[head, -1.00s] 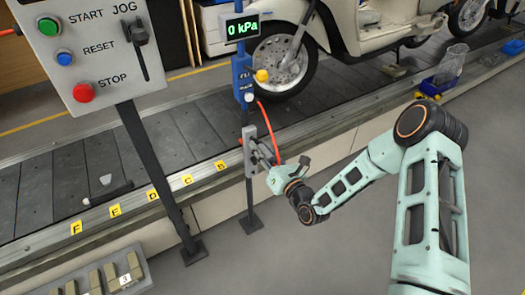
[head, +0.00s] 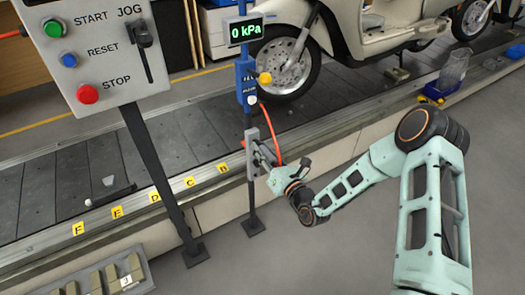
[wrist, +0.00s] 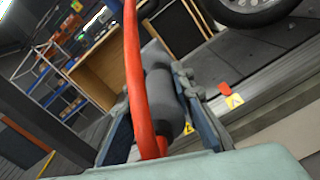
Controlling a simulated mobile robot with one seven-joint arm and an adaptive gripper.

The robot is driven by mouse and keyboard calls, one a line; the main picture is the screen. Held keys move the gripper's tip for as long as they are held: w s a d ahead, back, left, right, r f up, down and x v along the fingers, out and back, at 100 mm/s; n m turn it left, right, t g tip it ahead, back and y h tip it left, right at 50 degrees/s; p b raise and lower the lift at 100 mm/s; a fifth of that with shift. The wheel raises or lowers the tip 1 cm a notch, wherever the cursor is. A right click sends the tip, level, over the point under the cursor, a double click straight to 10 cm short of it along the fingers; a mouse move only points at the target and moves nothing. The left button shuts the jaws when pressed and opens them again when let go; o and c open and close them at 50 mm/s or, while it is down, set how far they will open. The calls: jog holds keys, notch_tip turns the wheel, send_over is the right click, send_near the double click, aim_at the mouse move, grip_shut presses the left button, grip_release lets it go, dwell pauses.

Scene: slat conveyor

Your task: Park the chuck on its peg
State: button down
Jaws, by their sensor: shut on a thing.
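My gripper (head: 265,157) is shut on the chuck, a dark grey cylinder (wrist: 163,102) that lies between the two fingers in the wrist view. The red hose (wrist: 133,60) runs up past the chuck there and also shows in the head view (head: 277,130). In the head view my gripper is close beside a grey bracket plate (head: 252,162) on the dark post, below the blue inflator unit (head: 246,82). The peg itself cannot be made out. The chuck is mostly hidden by the fingers in the head view, and I cannot tell whether it touches the bracket.
A display (head: 244,30) reads 0 kPa. A control box (head: 95,50) stands on a post at left. The slat conveyor (head: 180,145) carries a cream scooter (head: 385,30). A parts tray (head: 95,282) is at lower left. The grey floor at right is clear.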

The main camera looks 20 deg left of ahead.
aim_at(275, 165)
jog(key=shift+w+a, duration=0.3)
jog(key=shift+a, duration=0.05)
jog(key=c, duration=1.6)
grip_release()
jog(key=shift+s+d, duration=0.1)
jog(key=v, duration=1.1)
jog(key=shift+s+d, duration=0.3)
